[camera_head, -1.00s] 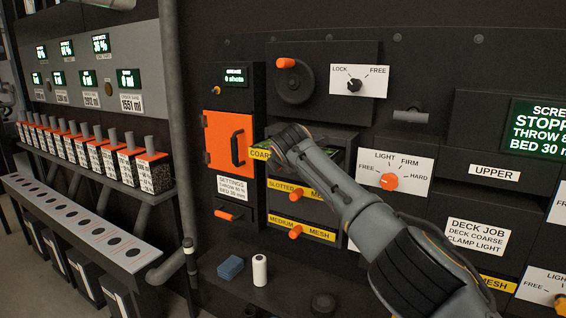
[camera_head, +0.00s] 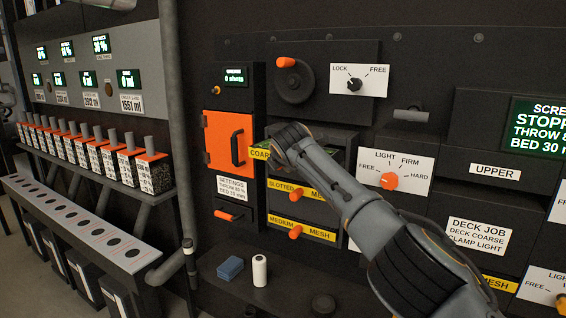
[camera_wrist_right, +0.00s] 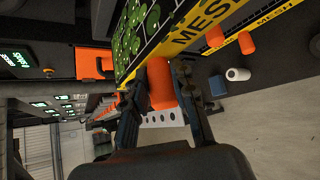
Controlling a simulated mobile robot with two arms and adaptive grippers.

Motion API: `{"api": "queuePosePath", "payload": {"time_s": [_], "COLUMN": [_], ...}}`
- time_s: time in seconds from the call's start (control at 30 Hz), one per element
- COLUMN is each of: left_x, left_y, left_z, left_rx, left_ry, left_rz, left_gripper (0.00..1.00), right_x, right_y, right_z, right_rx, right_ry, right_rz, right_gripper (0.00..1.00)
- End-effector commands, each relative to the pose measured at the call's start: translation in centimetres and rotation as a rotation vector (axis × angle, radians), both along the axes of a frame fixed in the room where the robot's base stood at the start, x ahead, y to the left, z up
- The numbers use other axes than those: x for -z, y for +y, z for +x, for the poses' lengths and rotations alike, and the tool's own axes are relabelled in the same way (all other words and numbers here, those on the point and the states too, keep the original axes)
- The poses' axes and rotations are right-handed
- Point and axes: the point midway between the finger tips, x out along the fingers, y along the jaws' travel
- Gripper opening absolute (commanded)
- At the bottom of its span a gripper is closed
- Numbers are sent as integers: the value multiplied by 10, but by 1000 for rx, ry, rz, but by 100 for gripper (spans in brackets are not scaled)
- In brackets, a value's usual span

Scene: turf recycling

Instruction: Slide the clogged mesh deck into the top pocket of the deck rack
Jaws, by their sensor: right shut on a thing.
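The clogged mesh deck (camera_wrist_right: 136,30) has a green-filled mesh and a yellow edge strip reading MESH. In the head view its yellow COARSE label (camera_head: 259,154) shows left of my right wrist, at the top pocket level of the deck rack (camera_head: 343,138). My right gripper (camera_wrist_right: 160,82) is shut on the deck's orange handle (camera_wrist_right: 160,88). In the head view my right wrist hides the gripper and most of the deck, so how deep the deck sits in the pocket cannot be told. My left gripper is in neither view.
Decks labelled slotted mesh (camera_head: 282,187) and medium mesh (camera_head: 284,222) fill the lower pockets, with orange handles sticking out. An orange door (camera_head: 222,140) stands left of the rack. A blue block (camera_head: 230,268) and a white cylinder (camera_head: 259,270) stand on the ledge below.

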Motion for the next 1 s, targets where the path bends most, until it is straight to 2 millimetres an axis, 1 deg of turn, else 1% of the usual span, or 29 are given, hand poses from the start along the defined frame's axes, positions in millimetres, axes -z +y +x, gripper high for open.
{"api": "queuePosePath", "payload": {"time_s": [0.03, 1.0], "left_x": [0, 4], "left_y": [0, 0], "left_z": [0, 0], "left_rx": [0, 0], "left_ry": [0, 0], "left_rz": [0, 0], "left_gripper": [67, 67], "right_x": [-4, -3], "right_y": [1, 1], "right_z": [0, 0], "right_rx": [-3, 1], "right_ry": [-8, -10], "right_rz": [-1, -4], "right_gripper": [0, 0]}}
